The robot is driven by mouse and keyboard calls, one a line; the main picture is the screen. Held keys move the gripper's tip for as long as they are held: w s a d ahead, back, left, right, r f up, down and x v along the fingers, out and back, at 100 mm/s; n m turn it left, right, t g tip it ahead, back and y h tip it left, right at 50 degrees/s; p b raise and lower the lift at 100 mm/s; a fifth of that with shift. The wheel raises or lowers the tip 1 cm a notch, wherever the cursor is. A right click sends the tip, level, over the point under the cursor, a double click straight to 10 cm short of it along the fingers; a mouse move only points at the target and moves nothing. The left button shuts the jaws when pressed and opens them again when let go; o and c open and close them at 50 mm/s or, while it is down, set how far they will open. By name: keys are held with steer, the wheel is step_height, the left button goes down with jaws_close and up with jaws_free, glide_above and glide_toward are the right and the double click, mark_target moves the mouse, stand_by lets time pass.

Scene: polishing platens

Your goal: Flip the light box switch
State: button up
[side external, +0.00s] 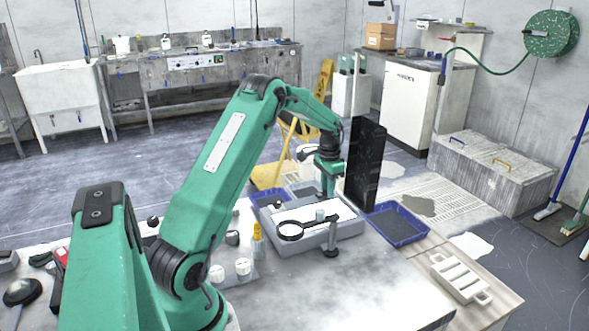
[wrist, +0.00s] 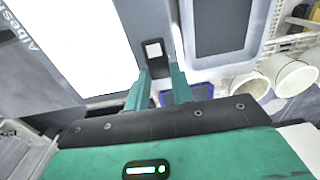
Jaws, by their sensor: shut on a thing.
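The light box (side external: 345,229) is a grey case with a bright white top on the bench. Its white panel fills the upper left of the wrist view (wrist: 70,40). The switch (wrist: 153,50), a small white square in a dark plate, sits on the grey edge of the case. My gripper (side external: 329,192) points down at the far side of the light box. In the wrist view my gripper (wrist: 160,84) has its two green fingers at the switch plate, shut on it with a finger on each side. The exact contact is hard to see.
A magnifier (side external: 290,231) on a stand reaches over the box's near side. A tall dark panel (side external: 364,165) stands close behind my gripper. A blue tray (side external: 398,224) lies right of the box, and a white rack (side external: 460,277) is at the front right.

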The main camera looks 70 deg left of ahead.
mark_target(325, 194)
steer(key=shift+s+a+r, duration=0.1)
steer(key=shift+s, duration=0.1)
stand_by(0.3)
steer(key=o, duration=1)
steer(key=r, duration=0.7)
steer(key=shift+s+d+r, duration=0.25)
steer(key=shift+r, duration=0.15)
steer(key=shift+d+t, duration=0.1)
steer(key=shift+t, duration=0.2)
